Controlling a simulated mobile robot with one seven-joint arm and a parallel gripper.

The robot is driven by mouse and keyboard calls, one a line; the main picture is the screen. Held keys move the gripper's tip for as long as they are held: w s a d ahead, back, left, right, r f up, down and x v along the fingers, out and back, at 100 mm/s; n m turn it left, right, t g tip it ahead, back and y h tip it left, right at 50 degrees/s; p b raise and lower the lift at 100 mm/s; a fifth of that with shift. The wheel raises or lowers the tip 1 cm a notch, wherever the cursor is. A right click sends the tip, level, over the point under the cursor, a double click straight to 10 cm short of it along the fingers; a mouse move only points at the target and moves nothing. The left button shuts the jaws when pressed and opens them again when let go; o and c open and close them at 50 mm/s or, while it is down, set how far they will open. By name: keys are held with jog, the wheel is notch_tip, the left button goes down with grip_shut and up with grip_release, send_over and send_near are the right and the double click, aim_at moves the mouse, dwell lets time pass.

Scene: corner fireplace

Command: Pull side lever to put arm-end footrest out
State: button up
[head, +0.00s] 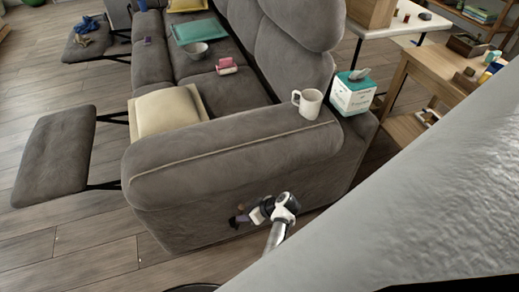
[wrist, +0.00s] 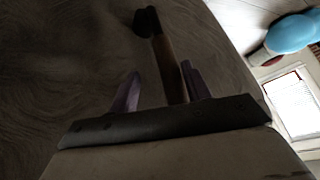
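The lever (wrist: 165,62) is a slim brown bar with a dark rounded end, on the outer side of the grey sofa (head: 225,160). In the head view, my gripper (head: 243,218) is low against that side, below the armrest, and mostly covers the lever. In the wrist view, my gripper (wrist: 158,90) has its two purplish fingers apart. The lever runs between them, closer to the right finger; I cannot tell whether they touch. The arm-end footrest (head: 55,155) is out in front of the sofa, level, on black struts.
A white mug (head: 308,102) stands on the armrest, with a tissue box (head: 352,93) behind it. A cream cushion (head: 165,112) lies by the armrest. Another footrest (head: 95,45) is out at the far end. Wooden floor (head: 75,245) is clear at front left.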

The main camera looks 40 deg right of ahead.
jog(key=v, duration=1.1)
jog(key=shift+s+r, duration=0.15)
jog(key=shift+r, duration=0.2)
jog(key=shift+s+d+f, duration=0.1)
jog(key=shift+d, duration=0.05)
